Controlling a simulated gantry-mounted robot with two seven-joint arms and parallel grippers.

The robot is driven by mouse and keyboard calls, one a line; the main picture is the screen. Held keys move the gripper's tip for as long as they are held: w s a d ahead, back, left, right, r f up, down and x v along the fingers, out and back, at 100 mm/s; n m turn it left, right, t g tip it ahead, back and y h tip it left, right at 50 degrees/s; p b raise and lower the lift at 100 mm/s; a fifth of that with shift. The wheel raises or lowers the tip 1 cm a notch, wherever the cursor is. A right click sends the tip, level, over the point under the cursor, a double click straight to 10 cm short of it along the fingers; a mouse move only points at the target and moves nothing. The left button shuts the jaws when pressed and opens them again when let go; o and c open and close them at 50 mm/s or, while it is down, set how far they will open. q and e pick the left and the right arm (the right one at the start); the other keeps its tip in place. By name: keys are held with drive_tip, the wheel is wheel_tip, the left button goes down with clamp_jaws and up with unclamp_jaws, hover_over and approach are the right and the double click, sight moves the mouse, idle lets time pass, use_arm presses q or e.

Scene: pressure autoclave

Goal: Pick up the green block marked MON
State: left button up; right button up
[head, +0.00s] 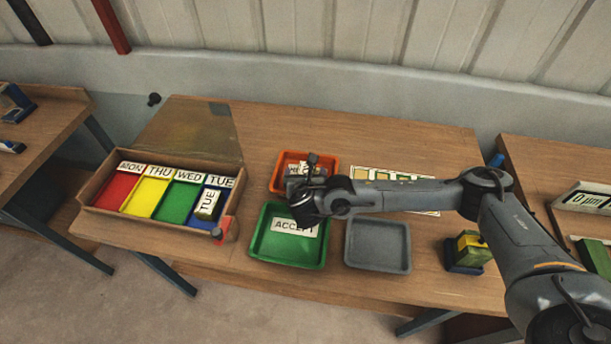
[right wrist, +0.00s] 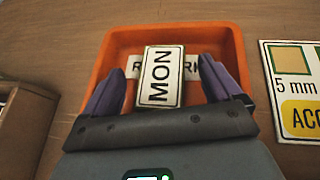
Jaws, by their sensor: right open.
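The block marked MON (right wrist: 160,77) lies in the orange tray (right wrist: 225,38) in the right wrist view, its white lettered face toward the camera. The colour of its sides is not clear there. My right gripper (right wrist: 163,64) is open, with one finger on each side of the block; whether they touch it I cannot tell. In the head view my right gripper (head: 308,168) is over the orange tray (head: 333,172) and hides much of the tray's inside. My left gripper is not in view.
A wooden sorter (head: 92,194) with red, yellow, green and blue compartments stands left; a block marked TUE (head: 207,204) is in the blue one. A green ACCEPT tray (head: 262,247) and an empty grey tray (head: 378,245) are in front. A yellow-topped block (head: 470,242) stands right.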

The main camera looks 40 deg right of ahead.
drive_tip(key=shift+c, duration=0.2)
drive_tip(key=c, duration=1.2)
drive_tip(key=shift+r, duration=0.15)
